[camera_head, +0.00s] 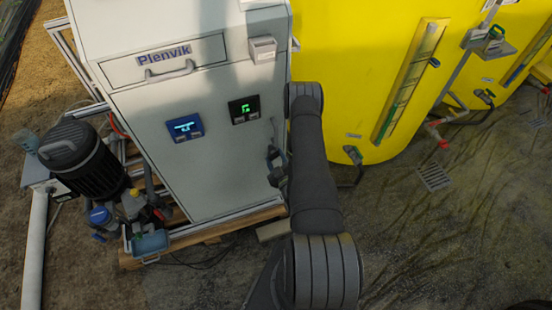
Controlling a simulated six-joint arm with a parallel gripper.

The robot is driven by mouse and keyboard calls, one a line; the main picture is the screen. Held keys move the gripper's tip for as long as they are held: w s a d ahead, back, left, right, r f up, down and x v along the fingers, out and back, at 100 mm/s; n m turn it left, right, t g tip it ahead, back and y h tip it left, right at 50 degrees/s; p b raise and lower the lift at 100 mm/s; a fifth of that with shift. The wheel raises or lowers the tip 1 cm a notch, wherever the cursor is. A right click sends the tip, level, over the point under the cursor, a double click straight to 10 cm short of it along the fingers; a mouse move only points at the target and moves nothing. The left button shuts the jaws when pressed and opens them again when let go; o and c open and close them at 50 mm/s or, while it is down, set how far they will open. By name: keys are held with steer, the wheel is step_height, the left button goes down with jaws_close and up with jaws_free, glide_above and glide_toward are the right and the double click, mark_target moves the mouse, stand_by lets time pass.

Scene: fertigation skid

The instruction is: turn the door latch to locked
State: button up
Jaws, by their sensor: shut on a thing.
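The pale grey cabinet door (215,165) carries a slim grey door latch (274,130) near its right edge. The latch's visible part runs close to upright along the door. My gripper (276,156) is at the lower part of the latch and looks shut on it. My arm covers much of the gripper from the right, and the fingertips are small and dark. The latch's lower end and any lock marks cannot be made out.
The cabinet has a drawer with a handle (165,73), a blue display (186,127) and a green-lit display (244,109). A black motor pump (85,160) stands to the left. A yellow tank (350,60) stands close on the right. Wet floor (470,230) is open at lower right.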

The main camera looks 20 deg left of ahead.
steer(key=n, duration=0.5)
steer(key=shift+f+n, duration=0.1)
steer(key=shift+n, duration=0.2)
steer(key=n, duration=0.5)
steer(key=shift+f, duration=0.1)
steer(key=shift+n, duration=0.4)
steer(key=o, duration=1)
steer(key=shift+s, duration=0.1)
steer(key=v, duration=1.7)
steer(key=shift+d, duration=0.1)
